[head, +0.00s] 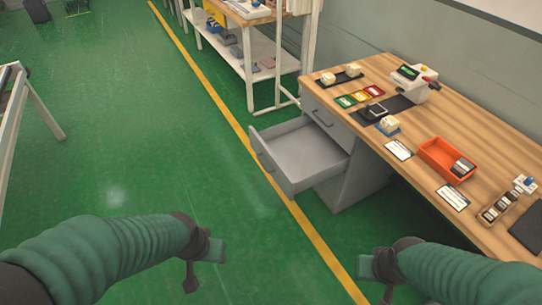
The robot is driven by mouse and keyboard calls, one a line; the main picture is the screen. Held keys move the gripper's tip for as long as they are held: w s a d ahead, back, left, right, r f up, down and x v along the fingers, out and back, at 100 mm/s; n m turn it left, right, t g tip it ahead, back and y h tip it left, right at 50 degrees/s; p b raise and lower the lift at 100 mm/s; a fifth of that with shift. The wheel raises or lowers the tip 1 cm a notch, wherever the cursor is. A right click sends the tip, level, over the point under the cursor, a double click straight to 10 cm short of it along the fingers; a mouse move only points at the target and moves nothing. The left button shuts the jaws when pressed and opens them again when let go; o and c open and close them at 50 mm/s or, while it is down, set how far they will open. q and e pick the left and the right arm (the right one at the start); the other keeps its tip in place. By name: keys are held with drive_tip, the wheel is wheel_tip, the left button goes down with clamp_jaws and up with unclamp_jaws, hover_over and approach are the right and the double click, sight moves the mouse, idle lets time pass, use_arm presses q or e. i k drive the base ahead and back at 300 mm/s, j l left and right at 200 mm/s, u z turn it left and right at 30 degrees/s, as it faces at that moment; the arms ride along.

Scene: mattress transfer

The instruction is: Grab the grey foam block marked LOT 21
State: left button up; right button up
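I cannot make out a grey foam block with a LOT 21 mark in the head view. Small greyish items (268,63) lie on the lower shelf of the white-framed bench at the back, too small to read. My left gripper (205,265) is low over the green floor, left of the yellow line. My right gripper (376,278) is low in front of the desk's near side. Nothing shows in either gripper, and their finger opening is unclear.
The wooden desk (405,118) on the right has an open, empty-looking drawer (302,155) jutting out. An orange tray (440,153), cards and small devices lie on the desk. The white-framed bench (250,60) stands behind. The green floor (120,120) is clear in the middle.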

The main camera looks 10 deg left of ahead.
sight(462, 167)
drive_tip(key=z, duration=1.25)
drive_tip(key=i+j+u, duration=0.15)
drive_tip(key=i, duration=0.6)
drive_tip(key=i+j+u, duration=0.15)
drive_tip(key=i+j, duration=0.15)
drive_tip(key=i, duration=0.45)
drive_tip(key=i+j+u, duration=0.1)
drive_tip(key=i, duration=0.65)
